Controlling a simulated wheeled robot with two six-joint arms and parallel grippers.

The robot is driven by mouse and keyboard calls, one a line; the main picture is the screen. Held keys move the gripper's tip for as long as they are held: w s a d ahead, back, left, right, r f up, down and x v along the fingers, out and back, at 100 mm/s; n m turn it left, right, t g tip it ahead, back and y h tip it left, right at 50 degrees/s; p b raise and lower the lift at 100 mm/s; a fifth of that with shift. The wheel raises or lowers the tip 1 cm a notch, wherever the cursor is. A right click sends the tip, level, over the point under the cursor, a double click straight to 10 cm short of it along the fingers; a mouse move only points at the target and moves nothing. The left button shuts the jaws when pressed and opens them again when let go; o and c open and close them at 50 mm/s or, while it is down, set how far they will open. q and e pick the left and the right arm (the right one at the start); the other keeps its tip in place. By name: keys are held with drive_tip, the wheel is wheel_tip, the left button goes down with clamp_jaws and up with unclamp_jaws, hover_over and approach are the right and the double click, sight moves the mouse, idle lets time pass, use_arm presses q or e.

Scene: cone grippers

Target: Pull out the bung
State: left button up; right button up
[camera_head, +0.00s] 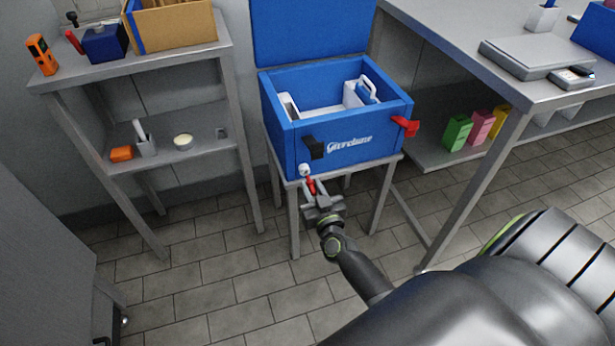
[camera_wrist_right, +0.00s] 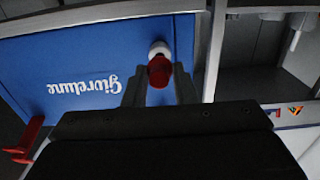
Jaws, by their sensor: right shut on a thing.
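A blue cool box (camera_head: 350,158) with its lid raised stands on a small metal stand. A round white drain fitting (camera_head: 305,170) sits low on the box's front near its left corner. My right gripper (camera_head: 312,188) is at this fitting and shut on the red bung (camera_head: 311,185). In the right wrist view the bung (camera_wrist_right: 160,71) sits between the fingers (camera_wrist_right: 160,90), right against the white fitting (camera_wrist_right: 160,50). I cannot tell whether the bung is still seated in it. My left gripper is not in view.
The open box holds white items (camera_head: 355,95). A grey shelf unit (camera_head: 185,62) stands left, a metal bench (camera_head: 450,40) right. The tiled floor in front is clear.

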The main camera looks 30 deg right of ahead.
sight(313, 189)
drive_tip(key=shift+v, duration=1.95)
